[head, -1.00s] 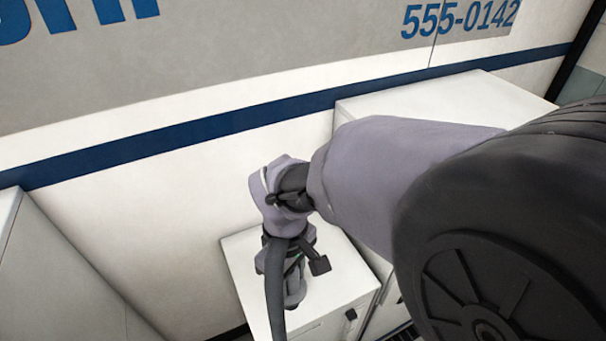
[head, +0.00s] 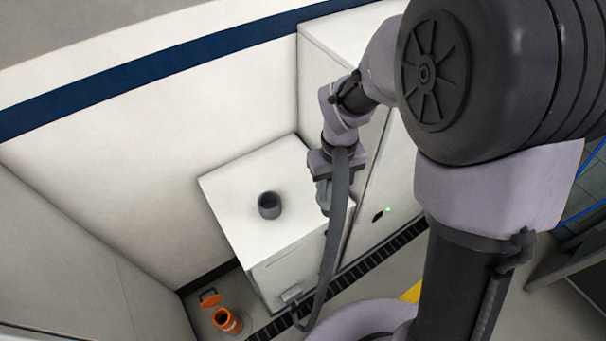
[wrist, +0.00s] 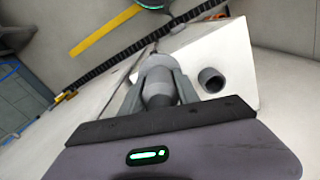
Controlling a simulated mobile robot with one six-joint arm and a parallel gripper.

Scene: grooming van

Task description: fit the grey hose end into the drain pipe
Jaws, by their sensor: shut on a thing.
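My gripper (head: 324,205) is shut on the grey hose end (wrist: 160,88), which shows between the fingers in the wrist view. In the head view, the gripper is beside the white cabinet's right edge, and the hose end is mostly hidden. A dark grey hose (head: 331,245) hangs from the gripper and curves down to the foot of the cabinet.
A low white cabinet (head: 235,203) carries an open dark grey cylinder (head: 269,205), also in the wrist view (wrist: 211,79). An orange lid (head: 209,298) is beside the pipe. A taller white cabinet (head: 372,180) stands to the right. A dark slotted strip (head: 374,264) crosses the floor.

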